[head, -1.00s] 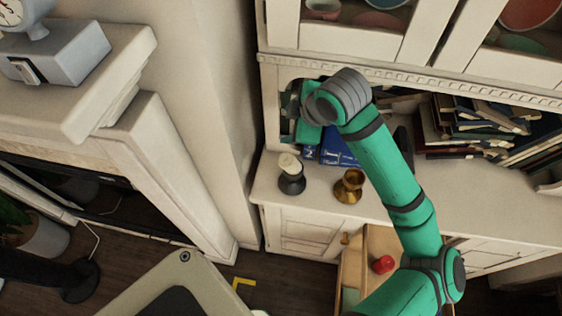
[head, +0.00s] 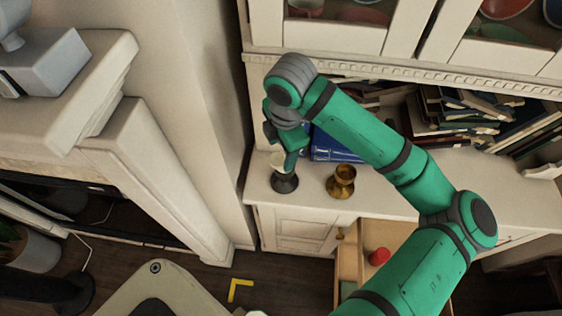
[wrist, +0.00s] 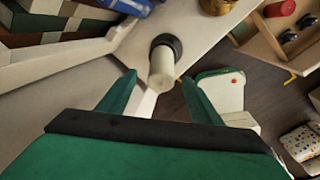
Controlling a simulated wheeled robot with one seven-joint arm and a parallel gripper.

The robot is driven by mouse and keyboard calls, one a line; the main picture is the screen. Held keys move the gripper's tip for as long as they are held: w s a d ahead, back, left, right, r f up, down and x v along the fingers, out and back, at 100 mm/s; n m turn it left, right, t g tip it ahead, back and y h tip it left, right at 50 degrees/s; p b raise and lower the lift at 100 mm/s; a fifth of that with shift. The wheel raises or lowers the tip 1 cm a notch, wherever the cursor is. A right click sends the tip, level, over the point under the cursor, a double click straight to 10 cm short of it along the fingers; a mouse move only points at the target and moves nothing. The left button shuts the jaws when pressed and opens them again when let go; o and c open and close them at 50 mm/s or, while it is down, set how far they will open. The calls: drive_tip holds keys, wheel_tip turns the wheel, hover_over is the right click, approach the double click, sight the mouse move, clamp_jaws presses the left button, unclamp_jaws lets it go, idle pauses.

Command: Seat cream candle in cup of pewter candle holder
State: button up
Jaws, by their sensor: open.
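The cream candle (head: 278,159) stands in the top of the dark pewter candle holder (head: 285,184) near the left end of the white counter. How deep it sits in the cup cannot be told. In the wrist view, the candle (wrist: 161,72) points toward the camera, with the dark holder (wrist: 169,43) beyond it. My gripper (wrist: 160,92) is open, its green fingers apart to either side of the candle's near end, with visible gaps. In the head view, my gripper (head: 290,158) is beside the candle top and partly hides it.
A brass candle holder (head: 342,181) stands to the right on the counter. Blue books (head: 336,148) lie behind it. An open drawer (head: 349,258) below holds a red object (head: 379,256). The cabinet wall and shelf are close behind my arm.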

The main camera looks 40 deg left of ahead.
sight(280, 156)
drive_tip(key=shift+a+f, duration=0.2)
drive_tip(key=shift+f, duration=2.45)
drive_tip(key=c, duration=1.3)
drive_tip(key=shift+r, duration=0.1)
drive_tip(key=shift+c, duration=0.2)
